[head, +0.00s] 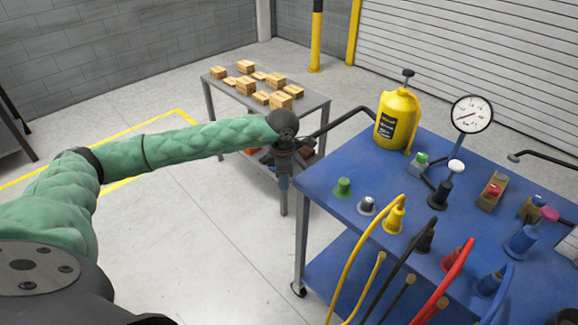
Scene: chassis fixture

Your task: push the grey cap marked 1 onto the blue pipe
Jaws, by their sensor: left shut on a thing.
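My left gripper (283,172) hangs at the end of the green-sleeved arm, pointing down in front of the small grey table, left of the blue table. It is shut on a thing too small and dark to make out. A blue upright fitting (522,241) with a pink top stands near the right edge; a blue piece with a hose (489,284) stands in front. I cannot tell which is the blue pipe. My right gripper is out of view.
The blue table (325,175) also bears a green cap (343,187), a yellow jug (397,122), a dial gauge (471,114) and several coloured hoses along its front. The grey table (222,96) behind holds several small boxes. Open floor lies left of the blue table.

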